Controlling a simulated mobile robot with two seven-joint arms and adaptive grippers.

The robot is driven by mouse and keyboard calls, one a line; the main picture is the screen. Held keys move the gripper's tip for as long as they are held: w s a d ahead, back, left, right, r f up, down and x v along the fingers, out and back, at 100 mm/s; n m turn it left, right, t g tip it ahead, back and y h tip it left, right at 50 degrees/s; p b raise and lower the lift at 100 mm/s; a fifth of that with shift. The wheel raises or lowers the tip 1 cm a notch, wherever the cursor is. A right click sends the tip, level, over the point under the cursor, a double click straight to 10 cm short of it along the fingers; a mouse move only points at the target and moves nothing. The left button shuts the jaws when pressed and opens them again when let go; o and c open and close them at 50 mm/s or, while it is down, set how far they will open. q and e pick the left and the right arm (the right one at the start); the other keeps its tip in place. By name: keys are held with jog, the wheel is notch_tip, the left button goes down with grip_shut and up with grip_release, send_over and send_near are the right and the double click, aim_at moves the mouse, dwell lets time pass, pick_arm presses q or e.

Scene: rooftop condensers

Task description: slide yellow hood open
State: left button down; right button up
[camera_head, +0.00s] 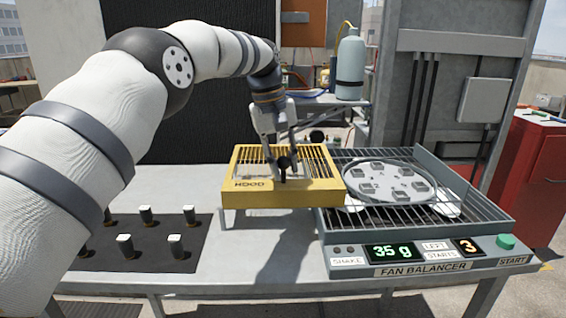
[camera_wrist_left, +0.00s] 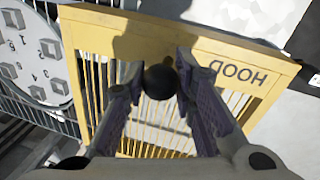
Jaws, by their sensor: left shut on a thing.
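The yellow hood (camera_head: 240,188), a slatted box lettered HOOD, stands to the left of the fan balancer (camera_head: 420,270), its right edge at the balancer's left side. The round fan disc (camera_head: 388,181) with numbered blocks lies uncovered in the balancer's wire cage. My left gripper (camera_head: 285,170) is at the hood's front and is shut on its dark round knob. In the left wrist view the knob (camera_wrist_left: 160,82) sits between the two fingers, with the hood (camera_wrist_left: 120,35) behind. My right gripper is not in view.
A dark mat (camera_head: 150,262) with several white-topped pegs lies at the left of the grey bench. The balancer panel reads 35 g and 3 starts, with a green START button (camera_head: 506,242). A gas bottle (camera_head: 350,65) stands behind. A red cabinet (camera_head: 530,165) is at the right.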

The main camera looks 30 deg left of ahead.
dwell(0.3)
pick_arm(q)
jog(key=c, duration=1.3)
grip_release()
jog(key=r, duration=0.5)
jog(key=s+a+r, duration=0.1)
jog(key=r, duration=0.1)
jog(key=shift+r, duration=0.15)
